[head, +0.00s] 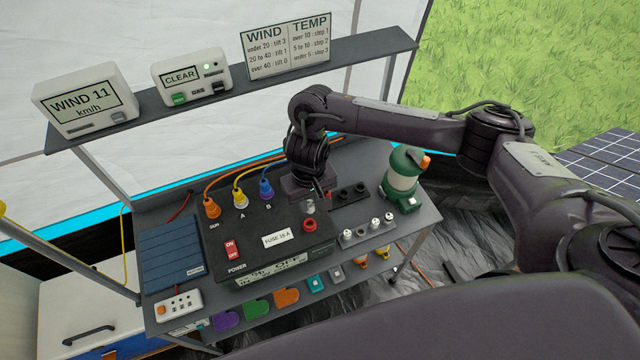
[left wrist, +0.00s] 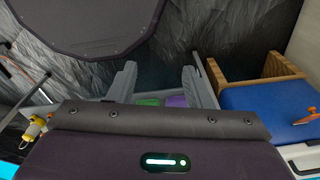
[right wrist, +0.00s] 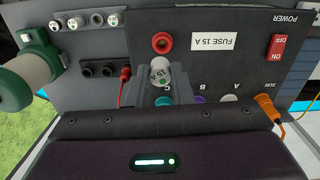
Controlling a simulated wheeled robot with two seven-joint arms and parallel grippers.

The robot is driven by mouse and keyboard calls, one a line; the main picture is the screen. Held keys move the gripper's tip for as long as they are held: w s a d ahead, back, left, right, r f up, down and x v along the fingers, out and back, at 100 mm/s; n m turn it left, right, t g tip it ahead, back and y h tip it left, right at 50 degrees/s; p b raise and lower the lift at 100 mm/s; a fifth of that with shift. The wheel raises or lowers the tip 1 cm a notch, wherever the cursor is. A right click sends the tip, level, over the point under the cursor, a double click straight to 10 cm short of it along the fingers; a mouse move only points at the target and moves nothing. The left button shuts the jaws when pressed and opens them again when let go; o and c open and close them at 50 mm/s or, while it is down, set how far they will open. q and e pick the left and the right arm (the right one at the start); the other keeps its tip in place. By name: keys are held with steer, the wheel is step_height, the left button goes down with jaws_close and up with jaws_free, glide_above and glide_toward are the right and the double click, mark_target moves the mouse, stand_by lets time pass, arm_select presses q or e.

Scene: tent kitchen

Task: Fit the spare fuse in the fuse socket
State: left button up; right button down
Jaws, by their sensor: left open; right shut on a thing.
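My right gripper (right wrist: 162,84) is shut on a fuse (right wrist: 159,70), a pale cylinder with a marked end. In the head view the fuse (head: 310,207) shows just below my right gripper (head: 308,194), over the black power box (head: 222,246). The fuse socket (head: 310,225), a red ring with a dark hole, is on the box beside the "FUSE 15 A" label (head: 277,238). In the right wrist view the socket (right wrist: 162,43) is just beyond the fuse, apart from it in the picture; their height gap is unclear. My left gripper (left wrist: 157,84) is open and empty, outside the head view.
A rack of white-topped fuses (head: 367,230) and a black holder with holes (head: 347,195) stand to the right of the box. A green lantern (head: 402,172) stands behind them. Orange, yellow and blue plugs (head: 239,199) line the box's back. A shelf (head: 150,107) spans above.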

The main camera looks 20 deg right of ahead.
mark_target(309, 210)
steer(key=shift+w+a+f, duration=0.1)
steer(key=shift+a+f, duration=0.35)
steer(key=shift+f, duration=0.4)
steer(key=f+b, duration=0.2)
steer(key=b, duration=0.1)
steer(key=shift+d+f, duration=0.2)
steer(key=shift+d, duration=0.1)
steer(key=shift+a+f, duration=0.1)
arm_select(q)
steer(key=f, duration=0.1)
steer(key=w+f, duration=0.1)
steer(key=f, duration=0.1)
steer(key=shift+a+f, duration=0.1)
steer(key=shift+a, duration=0.1)
steer(key=shift+s+a, duration=0.15)
steer(key=shift+a, duration=0.15)
steer(key=shift+a+r, duration=0.1)
steer(key=shift+r, duration=0.1)
steer(key=shift+r+p, duration=0.35)
steer(key=shift+p, duration=0.15)
steer(key=shift+r, duration=0.2)
